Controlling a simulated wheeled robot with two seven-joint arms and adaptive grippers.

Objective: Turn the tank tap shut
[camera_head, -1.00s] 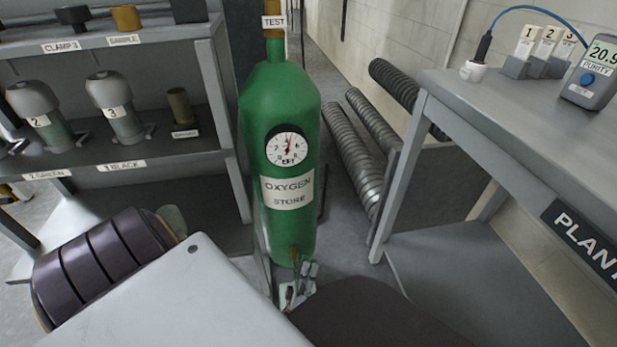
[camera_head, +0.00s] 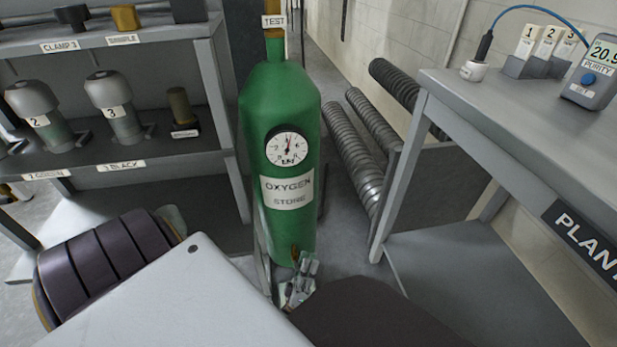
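The green oxygen store tank (camera_head: 280,110) stands upright in the middle, with a round white dial (camera_head: 287,146) on its front. A small brass-coloured fitting (camera_head: 294,254), which looks like the tank tap, shows at the foot of the tank and is partly hidden. My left gripper (camera_head: 308,266) is right at the foot of the tank, just below and to the right of the fitting. Its fingers point up toward the tank. It is too small to tell whether they touch the fitting or how far they are apart. My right gripper is not in view.
A grey shelf rack (camera_head: 180,155) with clamps and numbered grey-topped vessels stands close on the left. A grey bench (camera_head: 520,120) with a purity meter (camera_head: 594,72) stands on the right. Ribbed hoses (camera_head: 355,150) run behind the tank. Floor shows between tank and bench.

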